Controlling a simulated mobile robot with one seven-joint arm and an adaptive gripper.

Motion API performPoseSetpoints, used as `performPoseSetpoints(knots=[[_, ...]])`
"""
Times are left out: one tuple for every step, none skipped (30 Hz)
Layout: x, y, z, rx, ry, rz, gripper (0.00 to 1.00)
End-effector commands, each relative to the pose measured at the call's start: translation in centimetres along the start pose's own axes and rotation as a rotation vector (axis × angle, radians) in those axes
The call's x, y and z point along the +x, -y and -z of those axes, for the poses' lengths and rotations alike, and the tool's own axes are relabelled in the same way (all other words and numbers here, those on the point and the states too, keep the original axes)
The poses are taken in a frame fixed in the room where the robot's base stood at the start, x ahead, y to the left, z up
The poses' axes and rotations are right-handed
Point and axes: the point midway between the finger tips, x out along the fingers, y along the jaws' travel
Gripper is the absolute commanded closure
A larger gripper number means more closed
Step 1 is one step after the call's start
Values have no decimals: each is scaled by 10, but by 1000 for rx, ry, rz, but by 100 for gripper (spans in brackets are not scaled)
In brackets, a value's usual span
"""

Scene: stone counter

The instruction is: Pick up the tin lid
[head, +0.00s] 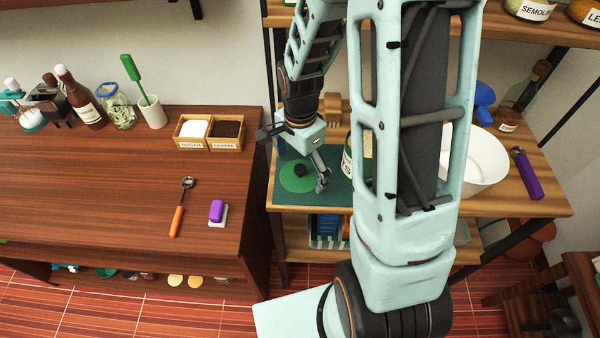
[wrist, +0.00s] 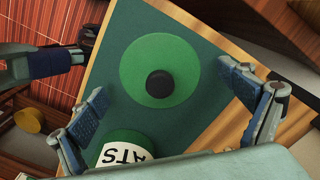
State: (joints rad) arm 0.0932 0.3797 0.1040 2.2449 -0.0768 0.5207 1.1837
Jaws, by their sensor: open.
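The tin lid (head: 296,178) is a flat green disc with a black knob on top. It lies on a dark green mat (head: 338,190) on the wooden shelf unit. In the wrist view the lid (wrist: 178,62) is near the top middle, between and beyond my fingertips. My gripper (head: 300,160) is open and empty, above and close to the lid; its blue-padded fingers (wrist: 166,88) are spread wide in the wrist view. I see no contact between fingers and lid.
A green tin (wrist: 124,148) with a white label stands on the mat close to my gripper's left finger. A white bowl (head: 478,162) and a purple-handled tool (head: 526,174) are on the right of the shelf. A wooden counter (head: 110,190) stands to the left.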

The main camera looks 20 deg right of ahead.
Motion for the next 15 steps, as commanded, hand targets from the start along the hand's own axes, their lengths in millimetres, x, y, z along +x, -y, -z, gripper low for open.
performPoseSetpoints(knots=[[1,0,0,0,0,0,4],[1,0,0,0,0,0,4],[0,0,0,0,0,0,4],[0,0,0,0,0,0,4],[0,0,0,0,0,0,4],[0,0,0,0,0,0,4],[0,0,0,0,0,0,8],[0,0,0,0,0,0,11],[0,0,0,0,0,0,15],[0,0,0,0,0,0,19],[0,0,0,0,-1,0,22],[0,0,0,0,-1,1,26],[0,0,0,0,-1,1,30],[0,0,0,0,-1,0,33],[0,0,0,0,-1,1,37]])
